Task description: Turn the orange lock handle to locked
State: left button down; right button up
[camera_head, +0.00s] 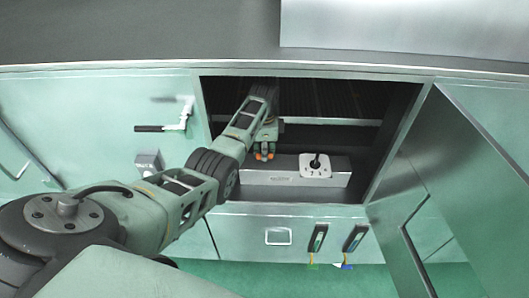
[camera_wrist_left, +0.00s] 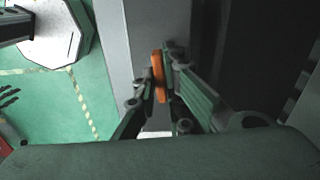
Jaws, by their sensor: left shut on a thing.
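The orange lock handle (camera_head: 264,157) shows as a small orange piece at the left end of a grey metal box (camera_head: 330,181) inside the open cabinet. My left gripper (camera_head: 266,147) reaches into the cabinet from the left and covers part of the handle in the head view. In the left wrist view the orange handle (camera_wrist_left: 157,75) is a narrow upright bar between the two fingers. My left gripper (camera_wrist_left: 158,88) is shut on it. What the handle is fixed to is mostly hidden by the fingers. My right gripper is in neither view.
A white plate with a black lever (camera_head: 315,165) sits on the box right of the handle. The cabinet door (camera_head: 460,150) stands open at the right. A black-handled lever (camera_head: 160,128) projects from the left panel. Two dark handles (camera_head: 335,238) hang below the opening.

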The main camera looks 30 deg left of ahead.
pick_arm(q)
jog(key=shift+r+m, duration=0.1)
jog(key=shift+m, duration=0.4)
jog(key=c, duration=1.8)
grip_release()
jog(key=shift+c, duration=0.2)
jog(key=shift+r, duration=3.7)
